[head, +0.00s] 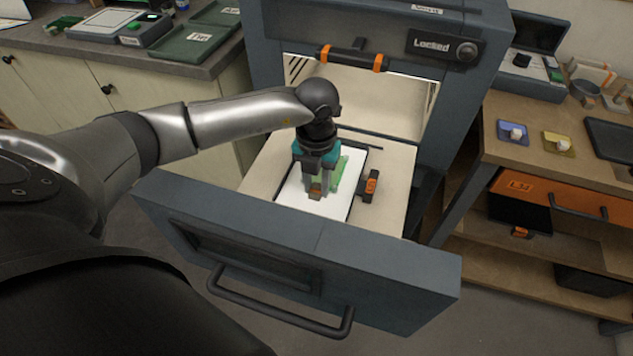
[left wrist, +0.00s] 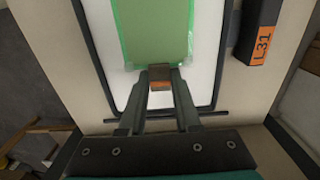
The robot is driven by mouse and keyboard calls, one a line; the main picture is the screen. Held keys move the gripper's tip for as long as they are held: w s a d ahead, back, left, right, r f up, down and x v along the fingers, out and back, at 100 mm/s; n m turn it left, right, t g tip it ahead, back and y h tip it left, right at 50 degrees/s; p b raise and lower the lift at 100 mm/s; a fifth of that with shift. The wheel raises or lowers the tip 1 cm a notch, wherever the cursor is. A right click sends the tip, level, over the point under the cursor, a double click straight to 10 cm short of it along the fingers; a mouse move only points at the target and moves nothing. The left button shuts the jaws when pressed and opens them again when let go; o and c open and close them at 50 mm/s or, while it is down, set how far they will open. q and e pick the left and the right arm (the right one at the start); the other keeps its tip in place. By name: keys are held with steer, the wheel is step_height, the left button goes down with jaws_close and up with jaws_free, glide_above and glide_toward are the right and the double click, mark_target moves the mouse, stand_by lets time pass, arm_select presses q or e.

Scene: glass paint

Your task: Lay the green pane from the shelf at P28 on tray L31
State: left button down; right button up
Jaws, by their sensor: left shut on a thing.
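The green pane (head: 337,176) is over the white bed of tray L31 (head: 353,203), inside the tray's dark rim. I cannot tell whether it touches the bed. In the left wrist view the pane (left wrist: 152,35) stretches away from the fingertips, its far end cut off by the frame. My left gripper (head: 317,188) points down, shut on a small brown and orange grip piece (left wrist: 160,76) at the pane's near end. The tray's label block (left wrist: 258,35) reads L31. My right gripper is not in view.
The tray lies on the pulled-out drawer of a blue-grey cabinet, behind its tall drawer front (head: 300,248). A bench (head: 560,135) with small coloured samples stands right. A left counter holds green trays (head: 190,45).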

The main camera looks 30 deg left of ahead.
arm_select(q)
steer(key=c, duration=0.5)
jaws_free()
steer(key=shift+r, duration=0.1)
steer(key=shift+r+p, duration=2.9)
steer(key=shift+r, duration=0.6)
steer(key=shift+f, duration=0.1)
